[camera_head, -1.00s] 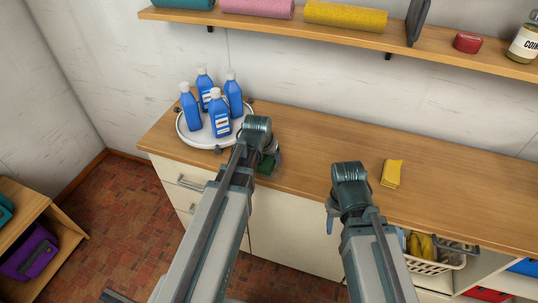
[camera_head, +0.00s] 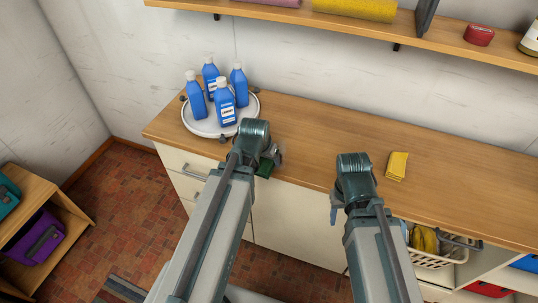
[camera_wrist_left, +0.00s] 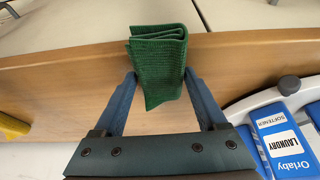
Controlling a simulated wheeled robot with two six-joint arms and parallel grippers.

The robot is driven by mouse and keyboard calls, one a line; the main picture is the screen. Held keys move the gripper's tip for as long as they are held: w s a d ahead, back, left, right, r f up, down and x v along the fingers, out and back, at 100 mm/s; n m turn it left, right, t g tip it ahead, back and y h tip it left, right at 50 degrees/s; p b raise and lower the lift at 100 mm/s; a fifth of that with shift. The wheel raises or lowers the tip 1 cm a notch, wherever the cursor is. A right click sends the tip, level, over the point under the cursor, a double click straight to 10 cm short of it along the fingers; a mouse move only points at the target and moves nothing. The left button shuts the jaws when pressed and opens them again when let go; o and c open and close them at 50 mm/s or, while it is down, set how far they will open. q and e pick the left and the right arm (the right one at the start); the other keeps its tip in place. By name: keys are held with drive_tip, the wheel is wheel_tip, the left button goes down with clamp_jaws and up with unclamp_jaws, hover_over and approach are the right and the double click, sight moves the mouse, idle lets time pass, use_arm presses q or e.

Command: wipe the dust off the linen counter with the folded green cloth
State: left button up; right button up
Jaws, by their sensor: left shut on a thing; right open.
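The folded green cloth (camera_head: 264,168) is at the front edge of the wooden counter (camera_head: 310,140), partly hidden behind my left gripper (camera_head: 268,160). In the left wrist view the green cloth (camera_wrist_left: 158,60) sits between the blue fingers of my left gripper (camera_wrist_left: 160,82), which is shut on it. Its far end reaches over the counter edge. I cannot tell whether it touches the wood. My right gripper (camera_head: 335,208) is open and empty by the counter's front edge, its fingers mostly hidden. I cannot make out dust on the counter.
A round white tray (camera_head: 202,127) with several blue bottles (camera_head: 225,103) stands left of the cloth. A folded yellow cloth (camera_head: 397,166) lies on the counter's right part. A shelf (camera_head: 350,27) runs above. A basket (camera_head: 435,257) sits below at right. The counter's middle is clear.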

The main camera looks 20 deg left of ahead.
sight(278, 142)
use_arm(q)
drive_tip(key=shift+s+f, duration=0.1)
drive_tip(key=shift+s, duration=0.5)
drive_tip(key=shift+w, duration=0.1)
drive_tip(key=shift+w, duration=1.85)
drive_tip(key=shift+w, duration=0.1)
drive_tip(key=shift+w+d, duration=0.1)
drive_tip(key=shift+w, duration=3.45)
